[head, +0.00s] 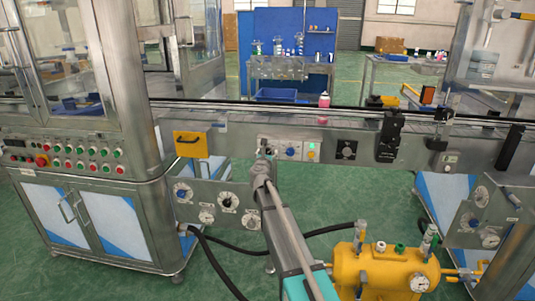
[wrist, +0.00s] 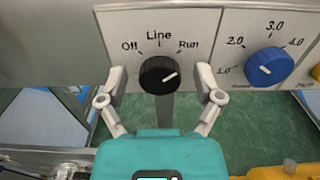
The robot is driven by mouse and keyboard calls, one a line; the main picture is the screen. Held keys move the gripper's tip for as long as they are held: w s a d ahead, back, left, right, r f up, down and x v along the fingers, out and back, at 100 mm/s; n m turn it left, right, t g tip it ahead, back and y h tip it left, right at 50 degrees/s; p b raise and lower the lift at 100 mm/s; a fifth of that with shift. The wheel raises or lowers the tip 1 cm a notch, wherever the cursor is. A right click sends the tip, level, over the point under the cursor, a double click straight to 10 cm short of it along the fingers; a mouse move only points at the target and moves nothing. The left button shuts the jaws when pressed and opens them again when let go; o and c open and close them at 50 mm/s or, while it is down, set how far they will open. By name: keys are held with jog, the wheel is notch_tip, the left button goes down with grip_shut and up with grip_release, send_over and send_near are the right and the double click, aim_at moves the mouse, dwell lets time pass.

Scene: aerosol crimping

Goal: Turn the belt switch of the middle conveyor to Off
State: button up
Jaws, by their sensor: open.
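The belt switch (wrist: 159,75) is a black round knob on a pale panel, seen in the wrist view. The labels Off, Line and Run stand in an arc above it. Its white pointer line is to the upper right, on the Run side. My gripper (wrist: 160,73) is open, with one finger left and one right of the knob. A gap shows between each finger and the knob, so they look apart from it. In the head view my gripper (head: 265,152) is at the conveyor's control panel (head: 277,149) and hides the switch.
A blue dial (wrist: 268,67) with numbers sits right of the switch; it also shows in the head view (head: 291,151). A yellow tank (head: 385,270) with valves stands at the lower right. A black hose (head: 300,235) runs below the arm.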

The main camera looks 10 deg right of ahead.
jog(key=c, duration=1.2)
jog(key=shift+o, duration=0.2)
jog(key=shift+n, duration=0.5)
jog(key=n, duration=0.4)
jog(key=shift+a, duration=0.1)
jog(key=n, duration=1)
jog(key=shift+f, duration=0.1)
jog(key=n, duration=0.5)
jog(key=shift+w, duration=0.1)
